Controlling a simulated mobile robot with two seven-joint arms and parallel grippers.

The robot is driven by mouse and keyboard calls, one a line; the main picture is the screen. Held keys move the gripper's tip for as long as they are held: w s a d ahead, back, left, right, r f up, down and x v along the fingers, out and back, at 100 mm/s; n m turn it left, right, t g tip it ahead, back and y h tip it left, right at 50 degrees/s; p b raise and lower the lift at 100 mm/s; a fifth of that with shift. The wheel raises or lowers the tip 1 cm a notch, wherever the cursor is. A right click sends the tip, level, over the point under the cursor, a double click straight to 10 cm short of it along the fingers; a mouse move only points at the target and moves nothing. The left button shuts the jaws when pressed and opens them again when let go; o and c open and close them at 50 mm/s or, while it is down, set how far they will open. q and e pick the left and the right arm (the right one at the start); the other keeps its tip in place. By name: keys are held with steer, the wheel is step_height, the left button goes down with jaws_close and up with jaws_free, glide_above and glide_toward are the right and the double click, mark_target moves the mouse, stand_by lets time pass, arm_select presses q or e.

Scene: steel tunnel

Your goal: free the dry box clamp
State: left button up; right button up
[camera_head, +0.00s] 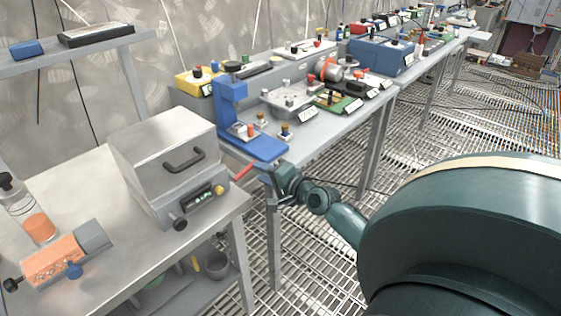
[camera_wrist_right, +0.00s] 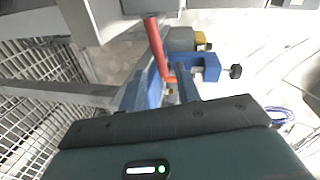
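The dry box (camera_head: 165,160) is a brushed-metal box with a dark handle on its sloping lid, standing on the near bench. Its front has a small lit display, a yellow button and a black knob. A red lever (camera_head: 243,171), which looks like the clamp, sticks out from its right side; it also shows in the right wrist view (camera_wrist_right: 157,48). My right gripper (camera_head: 279,182) is just right of the lever's outer end, by the bench corner. My left gripper is out of view.
A blue press stand (camera_head: 230,105) is close behind the lever on the long bench (camera_head: 345,125), with several small devices. An orange cylinder device (camera_head: 58,258) and a clear jar (camera_head: 30,212) are on the near bench's left. Grating floor (camera_head: 335,240) is open in front.

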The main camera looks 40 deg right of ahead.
steer(key=s+r, duration=0.1)
steer(key=s, duration=0.6)
steer(key=shift+d+r, duration=0.15)
steer(key=shift+r, duration=0.1)
